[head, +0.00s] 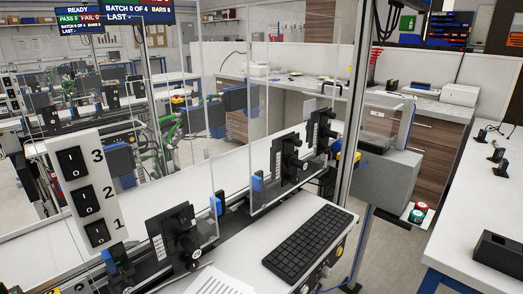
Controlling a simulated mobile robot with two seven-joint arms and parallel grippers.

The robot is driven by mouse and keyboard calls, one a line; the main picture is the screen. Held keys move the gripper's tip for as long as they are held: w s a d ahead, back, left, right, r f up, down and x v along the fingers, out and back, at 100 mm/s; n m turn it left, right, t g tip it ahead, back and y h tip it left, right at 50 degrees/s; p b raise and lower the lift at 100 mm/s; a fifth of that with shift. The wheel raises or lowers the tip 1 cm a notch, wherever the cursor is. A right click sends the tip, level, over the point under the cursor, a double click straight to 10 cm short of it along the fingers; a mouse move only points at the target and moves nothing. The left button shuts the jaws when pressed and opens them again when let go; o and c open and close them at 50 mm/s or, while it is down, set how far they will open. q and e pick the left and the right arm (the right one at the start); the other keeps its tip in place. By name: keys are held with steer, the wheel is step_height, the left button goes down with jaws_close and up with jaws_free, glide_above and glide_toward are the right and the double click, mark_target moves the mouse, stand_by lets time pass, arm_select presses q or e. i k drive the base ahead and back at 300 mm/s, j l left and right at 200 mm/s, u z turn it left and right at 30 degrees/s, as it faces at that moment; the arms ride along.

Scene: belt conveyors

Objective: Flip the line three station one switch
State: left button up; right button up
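A white switch panel (105,180) stands upright at the left of the head view. It carries three black rocker switches in a slanting column, numbered 3, 2 and 1 from top to bottom. The top one is the switch marked 3 (72,162), the middle one the switch marked 2 (86,200), and the lowest the switch marked 1 (97,233). Each has I and O marks; which way each is tipped is too small to tell. No label shows which line the panel belongs to. Neither gripper is in view.
Behind the panel, a smaller switch panel (9,92) stands at the far left. A black keyboard (308,243) lies on the white bench, right of several black station devices (175,238). Clear upright panes and a metal post (354,100) stand near the conveyor. Grey floor shows at right.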

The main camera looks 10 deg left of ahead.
mark_target(99, 234)
steer(key=k+u, duration=0.1)
steer(key=u, duration=1.1)
